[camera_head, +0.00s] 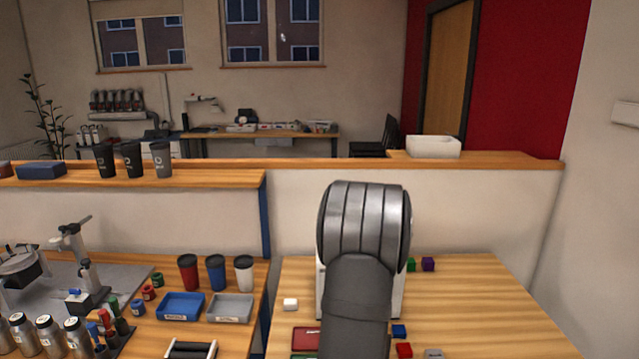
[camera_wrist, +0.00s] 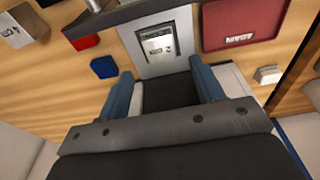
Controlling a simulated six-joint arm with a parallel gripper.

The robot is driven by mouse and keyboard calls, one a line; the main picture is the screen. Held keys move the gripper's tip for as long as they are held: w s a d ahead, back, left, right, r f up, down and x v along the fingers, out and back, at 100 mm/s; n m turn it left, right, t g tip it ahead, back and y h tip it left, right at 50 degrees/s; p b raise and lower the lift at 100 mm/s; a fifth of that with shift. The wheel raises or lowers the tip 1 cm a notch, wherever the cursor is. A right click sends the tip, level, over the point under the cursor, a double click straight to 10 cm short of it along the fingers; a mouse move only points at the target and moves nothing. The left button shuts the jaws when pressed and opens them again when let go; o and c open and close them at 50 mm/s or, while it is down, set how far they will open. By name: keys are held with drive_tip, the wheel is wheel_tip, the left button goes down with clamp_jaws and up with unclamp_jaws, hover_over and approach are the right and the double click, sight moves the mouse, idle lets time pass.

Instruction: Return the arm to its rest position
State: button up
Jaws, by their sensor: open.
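My gripper (camera_wrist: 161,72) shows in the wrist view with its two blue-grey fingers spread apart. No held object is visible between them. Beyond the fingertips is a grey-and-white machine (camera_wrist: 160,42) with a small panel; I cannot tell how close the fingers are to it. In the head view my arm stands over the right table, and its dark link hides my gripper and most of a white machine body (camera_head: 399,290).
The right table (camera_head: 490,310) holds a white block (camera_head: 290,304), a red tray (camera_head: 306,339), and blue (camera_head: 399,331), red (camera_head: 404,350) and purple (camera_head: 428,264) blocks. Its right side is clear. The left bench has cups, a blue tray (camera_head: 181,306) and a grey tray (camera_head: 230,307). A low partition stands behind.

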wheel_tip(320, 180, up, 6)
drive_tip(key=f, duration=0.9)
drive_tip(key=w+f, duration=0.1)
drive_tip(key=f, duration=0.3)
wheel_tip(320, 180, up, 9)
drive_tip(key=shift+r, duration=0.1)
drive_tip(key=s+d+r+m, duration=0.1)
drive_tip(key=s+d+m, duration=0.1)
drive_tip(key=s+d, duration=0.5)
drive_tip(key=s+d+r+m+h, duration=0.1)
drive_tip(key=s+d+m, duration=0.25)
drive_tip(key=d, duration=0.65)
drive_tip(key=s+d+r+m, duration=0.1)
drive_tip(key=s+d, duration=0.5)
drive_tip(key=d, duration=0.2)
drive_tip(key=s+d+r+m, duration=0.1)
drive_tip(key=s+d+m, duration=0.2)
drive_tip(key=s, duration=0.8)
drive_tip(key=s+d+r+m+g, duration=0.1)
drive_tip(key=s+d+m, duration=0.2)
drive_tip(key=s, duration=0.9)
drive_tip(key=s+d+m, duration=0.3)
drive_tip(key=s+d, duration=0.3)
drive_tip(key=s, duration=0.6)
drive_tip(key=shift+s+d+r+m+g+h, duration=0.2)
drive_tip(key=shift+r+m+g+h, duration=0.1)
drive_tip(key=shift+r+m+h, duration=0.1)
